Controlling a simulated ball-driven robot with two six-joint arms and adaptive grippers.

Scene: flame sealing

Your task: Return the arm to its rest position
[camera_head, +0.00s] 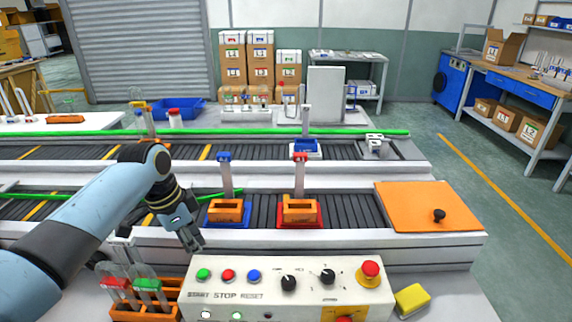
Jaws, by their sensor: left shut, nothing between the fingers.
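My left arm reaches in from the left, and its gripper (196,244) points down in front of the near conveyor. The gripper is shut and empty, apart from the things around it. It hangs just left of the control panel (220,262) and above and right of an orange rack (135,309). The rack holds glass tubes with a red cap (113,283) and a green cap (147,285). My right gripper does not show.
The near conveyor carries an orange holder on a blue base (226,212) and another on a red base (299,211). An orange plate with a black knob (420,205) lies at the right. A yellow block (411,300) sits beside the panel.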

